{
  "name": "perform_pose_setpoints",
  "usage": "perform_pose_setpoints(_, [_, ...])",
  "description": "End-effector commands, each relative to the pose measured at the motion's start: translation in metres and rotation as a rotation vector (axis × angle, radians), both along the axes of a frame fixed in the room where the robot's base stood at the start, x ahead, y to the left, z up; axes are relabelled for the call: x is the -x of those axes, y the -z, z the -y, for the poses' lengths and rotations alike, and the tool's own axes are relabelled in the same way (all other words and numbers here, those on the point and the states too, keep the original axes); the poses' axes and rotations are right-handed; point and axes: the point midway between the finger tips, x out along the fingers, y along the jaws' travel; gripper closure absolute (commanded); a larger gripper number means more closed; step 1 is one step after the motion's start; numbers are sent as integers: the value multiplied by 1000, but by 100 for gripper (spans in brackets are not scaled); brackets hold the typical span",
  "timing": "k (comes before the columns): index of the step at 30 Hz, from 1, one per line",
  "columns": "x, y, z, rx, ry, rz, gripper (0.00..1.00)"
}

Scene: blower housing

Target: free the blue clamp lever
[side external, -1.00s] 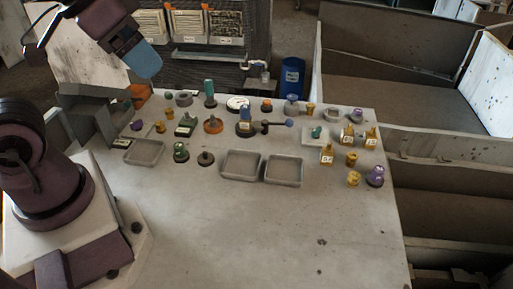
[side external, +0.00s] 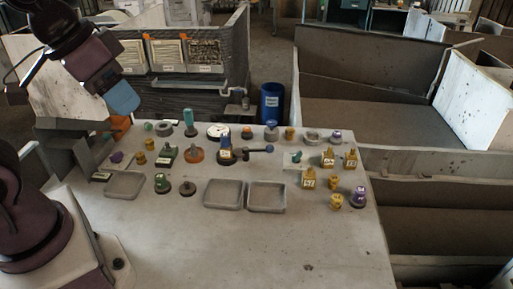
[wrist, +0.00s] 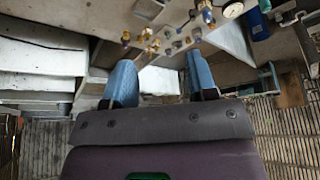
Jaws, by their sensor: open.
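A blue upright part (side external: 225,142) with a pale label stands on a dark round base at the middle of the back rows. A dark lever arm with a blue ball knob (side external: 269,148) sticks out to its right; this looks like the blue clamp lever. Whether anything blocks it is too small to tell. My gripper (side external: 122,97) hangs above the table's back left corner, well left of the lever and apart from it. In the wrist view its two blue fingers (wrist: 160,78) are spread with nothing between them. I cannot pick out the lever surely there.
Several small coloured knobs and fittings crowd around the lever, including a teal-topped post (side external: 188,117) and yellow labelled blocks (side external: 328,160). Grey trays (side external: 223,194) lie in front. A grey angled stand (side external: 75,142) is below my gripper. The table's front (side external: 240,250) is clear.

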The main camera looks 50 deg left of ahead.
Motion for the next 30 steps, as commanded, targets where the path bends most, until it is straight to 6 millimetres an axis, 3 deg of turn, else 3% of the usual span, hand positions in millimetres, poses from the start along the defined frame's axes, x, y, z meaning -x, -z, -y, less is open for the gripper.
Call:
perform_pose_setpoints(5, [-33,22,-10,40,-71,-156,48])
perform_pose_setpoints(11, [-94,48,-23,171,-284,-267,48])
perform_pose_setpoints(17, [-159,92,-42,331,-603,-345,48])
perform_pose_setpoints(27, [-258,187,-79,627,-1267,-393,48])
perform_pose_setpoints(30, [-286,201,-86,733,-1464,-374,48])
